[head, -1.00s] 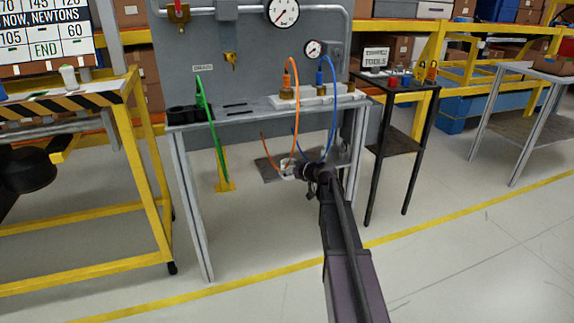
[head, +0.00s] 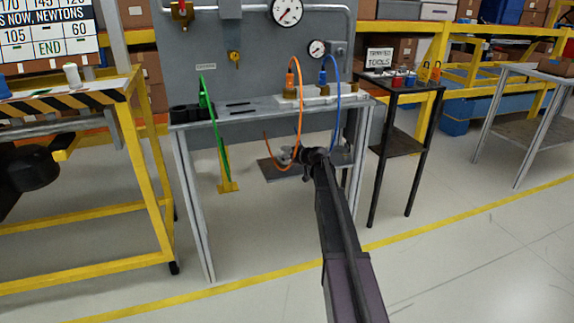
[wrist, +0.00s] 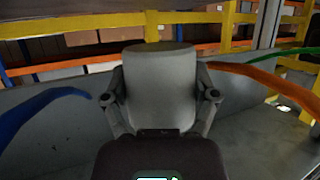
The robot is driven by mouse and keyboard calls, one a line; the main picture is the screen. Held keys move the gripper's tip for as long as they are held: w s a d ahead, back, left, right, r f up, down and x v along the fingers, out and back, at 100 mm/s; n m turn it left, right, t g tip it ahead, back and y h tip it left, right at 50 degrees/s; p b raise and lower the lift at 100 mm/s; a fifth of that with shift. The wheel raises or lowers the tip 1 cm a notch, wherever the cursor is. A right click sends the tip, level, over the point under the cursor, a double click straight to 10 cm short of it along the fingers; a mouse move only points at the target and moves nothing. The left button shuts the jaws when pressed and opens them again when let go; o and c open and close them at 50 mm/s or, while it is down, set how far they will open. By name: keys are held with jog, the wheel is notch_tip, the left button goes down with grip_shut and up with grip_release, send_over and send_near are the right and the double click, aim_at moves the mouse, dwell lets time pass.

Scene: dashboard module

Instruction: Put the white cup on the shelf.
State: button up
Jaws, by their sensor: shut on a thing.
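A pale grey-white cylindrical cup (wrist: 160,85) stands upright between the two fingers of my gripper (wrist: 160,100) in the wrist view. The fingers are shut on its sides. In the head view my gripper (head: 300,156) is below the front edge of the grey bench top (head: 235,113), among the hanging hoses. The cup shows there only as a small pale patch (head: 284,157), partly hidden by the gripper and the orange hose. I cannot tell for certain which surface is the shelf; the grey bench top is a shelf-like ledge on the panel.
An orange hose (head: 301,120) and a blue hose (head: 337,100) loop down close to my gripper. A green hose (head: 211,112) hangs farther left. A black tool stand (head: 400,148) is at right. A small white object (head: 72,76) stands on the striped yellow table at left.

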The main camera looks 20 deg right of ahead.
aim_at(287, 169)
jog(key=shift+f+b, duration=1.8)
jog(key=shift+f, duration=0.15)
jog(key=o, duration=0.9)
